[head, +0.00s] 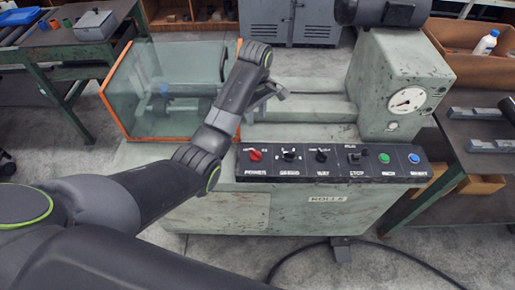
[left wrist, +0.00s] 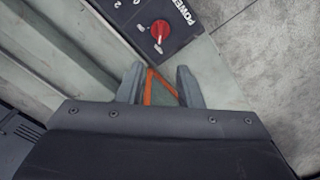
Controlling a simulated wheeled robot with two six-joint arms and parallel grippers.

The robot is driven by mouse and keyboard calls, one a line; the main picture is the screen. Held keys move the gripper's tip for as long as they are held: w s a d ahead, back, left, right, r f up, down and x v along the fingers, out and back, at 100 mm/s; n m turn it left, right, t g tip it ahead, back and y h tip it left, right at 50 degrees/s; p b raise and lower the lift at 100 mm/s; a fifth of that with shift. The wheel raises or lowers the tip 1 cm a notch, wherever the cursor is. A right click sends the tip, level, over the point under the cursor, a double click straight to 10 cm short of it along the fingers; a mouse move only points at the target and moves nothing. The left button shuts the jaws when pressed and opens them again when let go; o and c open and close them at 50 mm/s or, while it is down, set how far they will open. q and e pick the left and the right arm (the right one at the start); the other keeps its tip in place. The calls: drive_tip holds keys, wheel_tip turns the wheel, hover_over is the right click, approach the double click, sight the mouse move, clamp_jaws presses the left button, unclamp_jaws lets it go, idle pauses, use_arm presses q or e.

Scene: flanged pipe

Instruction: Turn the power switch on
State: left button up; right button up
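The power switch (head: 255,155) is a red rotary knob at the left end of the dark control panel, above the label "POWER". The red knob also shows in the left wrist view (left wrist: 160,29), near the top centre, beyond my fingertips. My left gripper (head: 266,98) is above and behind the panel, close to the knob but apart from it. In the left wrist view its two fingers (left wrist: 160,72) are spread with nothing between them except an orange edge seen further below. My right gripper is not in view.
The panel (head: 335,176) carries several other knobs and buttons beside the switch. A glass guard with an orange frame (head: 118,113) stands left of my left gripper. A gauge (head: 406,99) is on the machine's right housing. Side tables flank the machine.

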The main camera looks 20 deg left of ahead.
use_arm(q)
drive_tip(key=f+b, duration=0.1)
approach(256, 152)
wheel_tip(256, 152, down, 7)
drive_tip(key=shift+f+b, duration=0.1)
drive_tip(key=shift+b, duration=0.35)
drive_tip(key=shift+a+f, duration=0.1)
drive_tip(key=shift+f, duration=0.65)
clamp_jaws()
